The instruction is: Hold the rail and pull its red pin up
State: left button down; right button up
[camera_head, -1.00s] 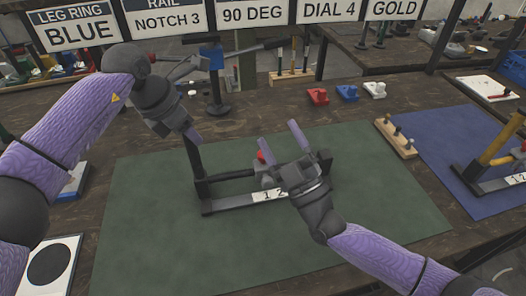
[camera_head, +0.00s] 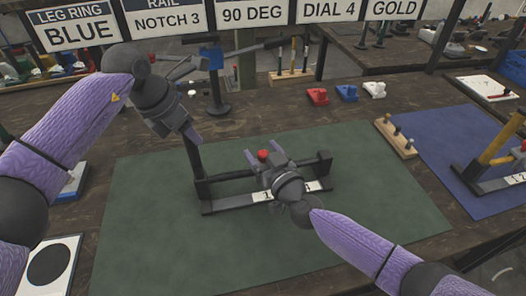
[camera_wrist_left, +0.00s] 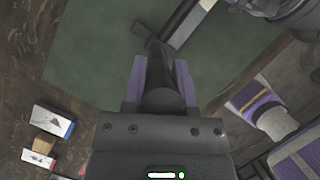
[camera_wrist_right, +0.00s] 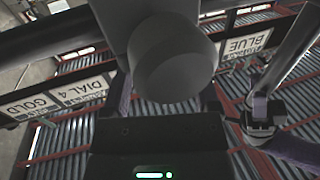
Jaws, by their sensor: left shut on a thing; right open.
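The rail (camera_head: 235,203) is a dark frame with a white numbered strip, lying on the green mat. A dark post stands up at its left end. My left gripper (camera_head: 193,138) is shut on the top of this post; the left wrist view shows the dark round post (camera_wrist_left: 160,98) between its purple fingers. The red pin (camera_head: 263,155) shows as a small red knob above the rail's middle. My right gripper (camera_head: 266,158) is open, its fingers on either side of the red knob. A grey round part (camera_wrist_right: 172,62) fills the space before its fingers in the right wrist view.
A green mat (camera_head: 140,240) lies under the rail, with bare room in front. A wooden block with pegs (camera_head: 396,138) stands to the right, beside a blue mat (camera_head: 430,125). Small red, blue and white blocks (camera_head: 347,92) sit behind. Signs hang above.

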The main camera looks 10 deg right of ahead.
jog(key=shift+c, duration=0.3)
grip_shut()
dwell(0.8)
